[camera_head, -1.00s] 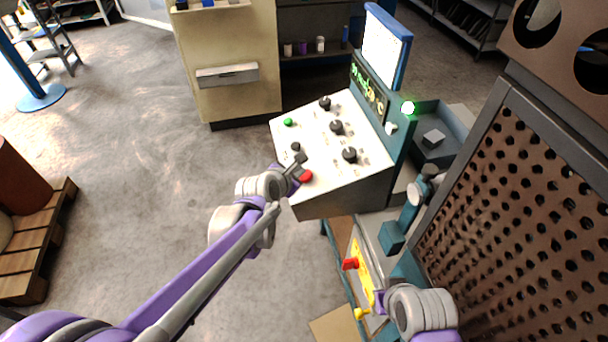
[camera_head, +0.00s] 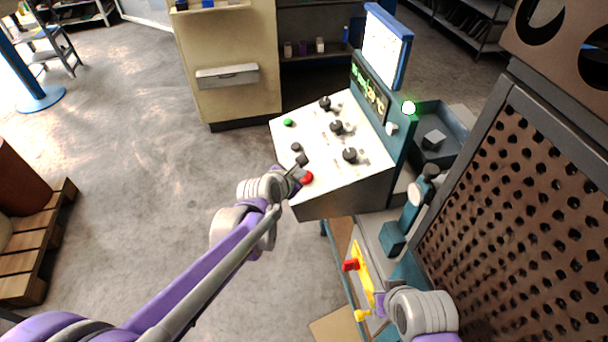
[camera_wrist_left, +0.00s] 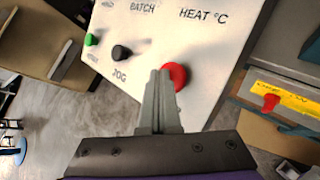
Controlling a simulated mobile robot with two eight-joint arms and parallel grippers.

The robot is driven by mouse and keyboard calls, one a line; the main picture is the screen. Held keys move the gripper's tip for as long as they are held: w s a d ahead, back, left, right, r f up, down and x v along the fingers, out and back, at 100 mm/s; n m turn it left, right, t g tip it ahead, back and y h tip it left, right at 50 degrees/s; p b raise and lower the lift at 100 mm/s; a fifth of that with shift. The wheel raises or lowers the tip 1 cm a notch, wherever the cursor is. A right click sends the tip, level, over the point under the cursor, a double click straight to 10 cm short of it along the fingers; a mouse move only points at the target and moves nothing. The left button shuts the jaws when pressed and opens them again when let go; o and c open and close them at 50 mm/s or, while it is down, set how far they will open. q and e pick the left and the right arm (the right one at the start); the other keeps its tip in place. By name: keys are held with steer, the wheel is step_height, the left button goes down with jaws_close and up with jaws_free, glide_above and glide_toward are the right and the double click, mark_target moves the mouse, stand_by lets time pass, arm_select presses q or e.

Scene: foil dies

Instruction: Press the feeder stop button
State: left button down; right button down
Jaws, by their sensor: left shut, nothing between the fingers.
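The white sloped control panel (camera_head: 322,178) stands in the middle of the head view. A round red button (camera_head: 307,177) sits near its front edge; it is large in the left wrist view (camera_wrist_left: 175,77). My left gripper (camera_head: 303,160) is shut and empty over the panel, just beside the red button. In the left wrist view its fingertips (camera_wrist_left: 160,73) overlap the button's left edge; I cannot tell whether they touch it. A black knob (camera_wrist_left: 121,53) marked JOG and a green button (camera_wrist_left: 91,40) lie to the left. My right gripper (camera_head: 374,304) is at the lower right, its fingers mostly hidden.
Black knobs (camera_head: 337,128) stand on the panel, with a screen (camera_head: 385,50) behind. A red handle (camera_head: 350,265) is on a yellow plate below, near my right arm. A perforated brown guard (camera_head: 520,200) fills the right side.

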arm_select(q)
steer(key=shift+f, duration=0.15)
stand_by(0.4)
steer(key=shift+a+r+p, duration=0.25)
steer(key=shift+r+p, duration=0.35)
steer(key=shift+r, duration=0.3)
steer(key=r+p, duration=0.1)
steer(key=a+r+p, duration=0.1)
steer(key=r, duration=0.1)
steer(key=r+p, duration=0.1)
steer(key=shift+s+a+r, duration=0.15)
steer(key=shift+a+r, duration=0.15)
steer(key=shift+r, duration=0.1)
stand_by(0.4)
